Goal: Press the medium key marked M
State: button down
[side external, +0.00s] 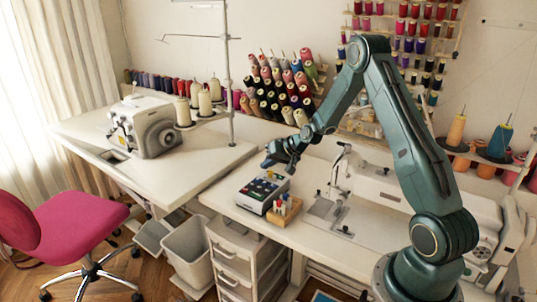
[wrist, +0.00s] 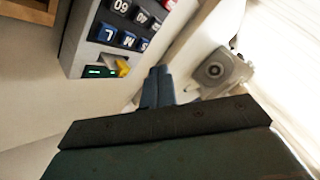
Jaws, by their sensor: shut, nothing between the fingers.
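A grey and white control box (side external: 254,201) with dark, blue and other coloured keys stands on the white table. In the wrist view its panel appears upside down. The blue M key (wrist: 127,40) lies between the blue L key (wrist: 107,33) and the blue S key (wrist: 144,45). Dark keys marked 60 and 40 are beside that row. A green display (wrist: 98,72) and a yellow part (wrist: 122,66) sit near the panel's edge. My gripper (side external: 268,163) is above the box's far side, its fingers (wrist: 158,72) shut and empty, past the S key and apart from M.
A wooden block (side external: 284,211) with small coloured pieces stands beside the box. A white sewing machine (side external: 375,185) is to the right. Another machine (side external: 155,130) stands on the left table, and it also shows in the wrist view (wrist: 215,72).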

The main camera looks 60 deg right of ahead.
jog(key=shift+f, duration=2)
jog(key=shift+f, duration=0.85)
dwell(1.6)
jog(key=shift+r, duration=0.85)
dwell(0.4)
jog(key=shift+r, duration=2.55)
